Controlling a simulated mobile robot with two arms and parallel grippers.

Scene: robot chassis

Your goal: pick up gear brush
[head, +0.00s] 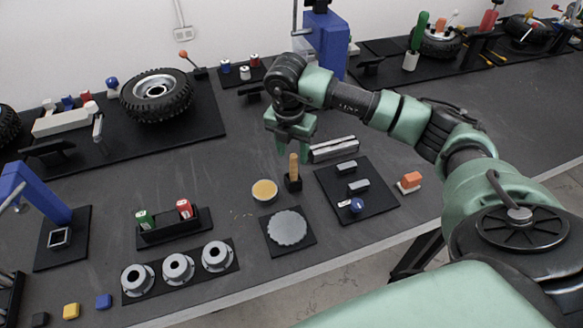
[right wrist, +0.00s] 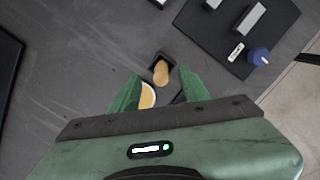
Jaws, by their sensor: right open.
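The gear brush (head: 293,168) shows as an upright wooden handle in a small black holder (head: 293,184) on the dark table. My right gripper (head: 291,148) points down just above it, open and empty, with its green fingers spread. In the right wrist view the brush handle (right wrist: 161,72) appears end-on, between and slightly beyond the two fingertips (right wrist: 162,88). I see no contact between fingers and handle. The brush's lower end is hidden in the holder. My left gripper is not in view.
A yellow-filled dish (head: 264,190) stands just left of the holder, with a toothed grey gear (head: 287,228) on a black mat in front. A black mat (head: 378,205) with metal blocks and a blue knob lies to the right. Grey bars (head: 334,149) lie behind.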

